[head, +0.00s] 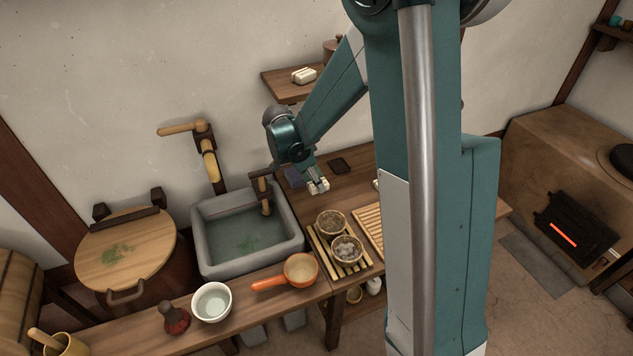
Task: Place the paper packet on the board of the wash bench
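A small white bundle (304,75), which looks like the paper packet, rests on the wall shelf at the upper middle. My gripper (318,187) points down over the wash bench (338,188), to the right of the stone basin and well below the shelf. Its pale fingertips appear close together. The gap between them is too small to read, and I see no packet in them. The bench top is wooden, with bare wood around my gripper. A slatted board (369,228) lies on it, partly hidden behind my arm column.
A stone basin (206,248) holds water and greens. Two small bowls (331,222) (347,249) stand on a slatted rack. A dark block (293,177) lies beside my gripper.

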